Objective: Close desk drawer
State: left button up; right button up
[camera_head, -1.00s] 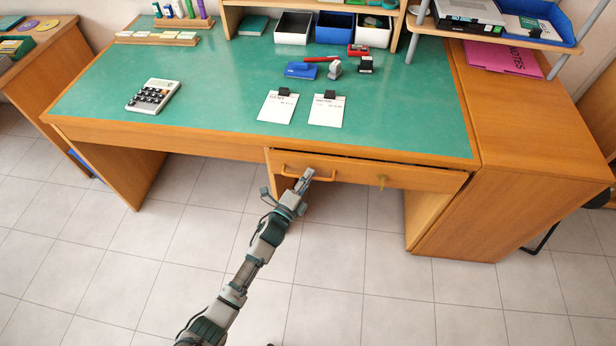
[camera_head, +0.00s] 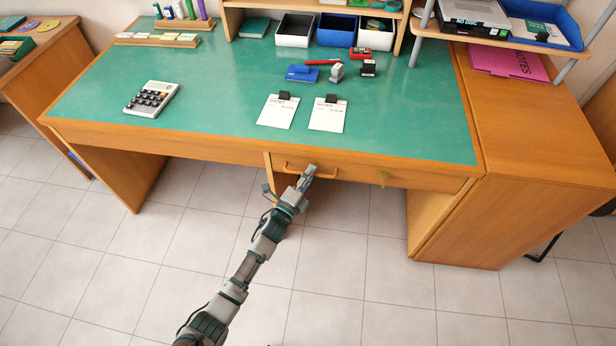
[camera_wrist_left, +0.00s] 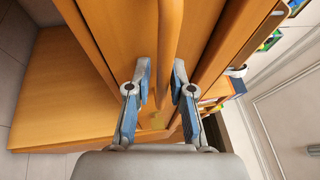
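The desk drawer (camera_head: 348,172) is at the front of the green-topped desk. Its front sits close under the desktop edge, with no clear dark gap along its top in the head view. Its orange bar handle (camera_head: 327,176) is on the left part of the front. My left gripper (camera_head: 308,173) is at this handle. In the left wrist view, the handle bar (camera_wrist_left: 170,38) runs between the two fingers of my left gripper (camera_wrist_left: 160,72), which are close about it; exact contact is hard to see. My right gripper is not in view.
A side cabinet (camera_head: 530,150) stands at the right. The tiled floor (camera_head: 340,270) before the desk is clear.

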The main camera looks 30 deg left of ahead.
pick_arm(q)
jog(key=v, duration=1.1)
jog(key=shift+s, duration=0.4)
jog(key=shift+f, duration=0.1)
